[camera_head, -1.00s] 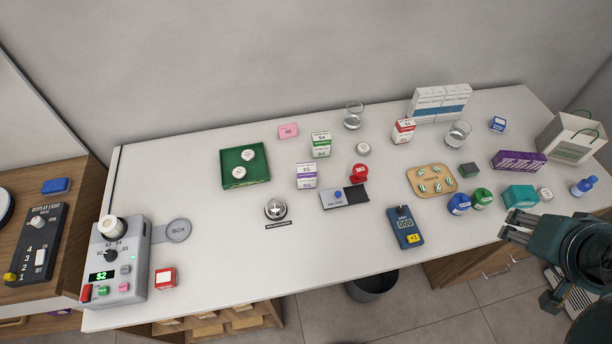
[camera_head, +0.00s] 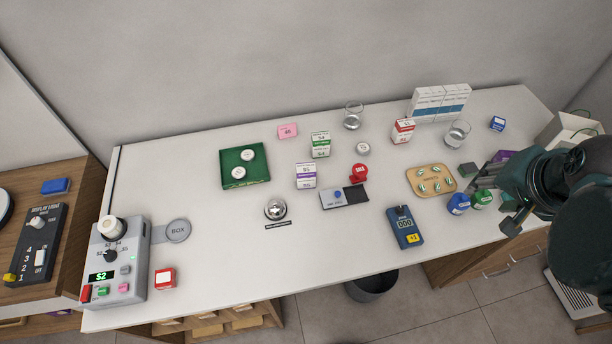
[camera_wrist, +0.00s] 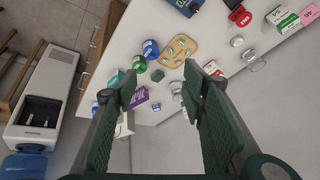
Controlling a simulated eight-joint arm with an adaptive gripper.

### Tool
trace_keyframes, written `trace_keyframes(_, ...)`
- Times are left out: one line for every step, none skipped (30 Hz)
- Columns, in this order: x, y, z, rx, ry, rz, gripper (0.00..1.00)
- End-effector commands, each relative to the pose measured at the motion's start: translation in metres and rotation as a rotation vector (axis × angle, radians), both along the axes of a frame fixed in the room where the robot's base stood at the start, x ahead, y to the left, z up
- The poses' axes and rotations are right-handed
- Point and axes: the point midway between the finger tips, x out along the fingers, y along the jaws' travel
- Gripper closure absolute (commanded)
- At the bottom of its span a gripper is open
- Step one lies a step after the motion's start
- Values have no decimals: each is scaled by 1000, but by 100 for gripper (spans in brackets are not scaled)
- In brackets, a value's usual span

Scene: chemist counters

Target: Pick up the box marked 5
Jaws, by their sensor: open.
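A white box with purple bands (camera_head: 306,175), whose small label seems to read S5, stands upright on the middle of the white counter (camera_head: 220,285). It cannot be made out in the wrist view. My gripper (camera_head: 484,182) is open and empty, above the right part of the counter, well to the right of that box. In the wrist view its two fingers (camera_wrist: 160,82) are spread apart, with nothing between them.
A green-banded box (camera_head: 320,144) stands just behind the purple-banded one. A bell (camera_head: 276,209), a grey card pad (camera_head: 335,198) and a red stamp-like item (camera_head: 359,172) are close by. A wooden pill tray (camera_head: 420,190) and glasses (camera_head: 457,134) lie nearer my gripper.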

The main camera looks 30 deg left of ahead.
Motion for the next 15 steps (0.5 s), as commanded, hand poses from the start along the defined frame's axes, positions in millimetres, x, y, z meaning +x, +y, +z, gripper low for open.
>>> trace_keyframes(6, 9, -1, 11, 12, -7, 59)
trace_keyframes(8, 14, -1, 17, 19, -13, 59)
trace_keyframes(12, 21, -2, 26, 30, -23, 59)
trace_keyframes(13, 26, -3, 33, 38, -31, 59)
trace_keyframes(16, 31, -4, 39, 46, -37, 59)
trace_keyframes(19, 37, -5, 46, 56, -47, 59)
trace_keyframes(22, 43, -6, 53, 63, -55, 59)
trace_keyframes(24, 48, -7, 58, 72, -62, 59)
trace_keyframes(26, 55, -9, 65, 83, -72, 59)
trace_keyframes(29, 60, -10, 71, 91, -81, 59)
trace_keyframes(31, 66, -11, 76, 98, -87, 59)
trace_keyframes(34, 73, -13, 83, 109, -98, 59)
trace_keyframes(35, 78, -15, 87, 118, -106, 59)
trace_keyframes(37, 84, -16, 91, 126, -113, 59)
trace_keyframes(40, 92, -18, 98, 136, -124, 59)
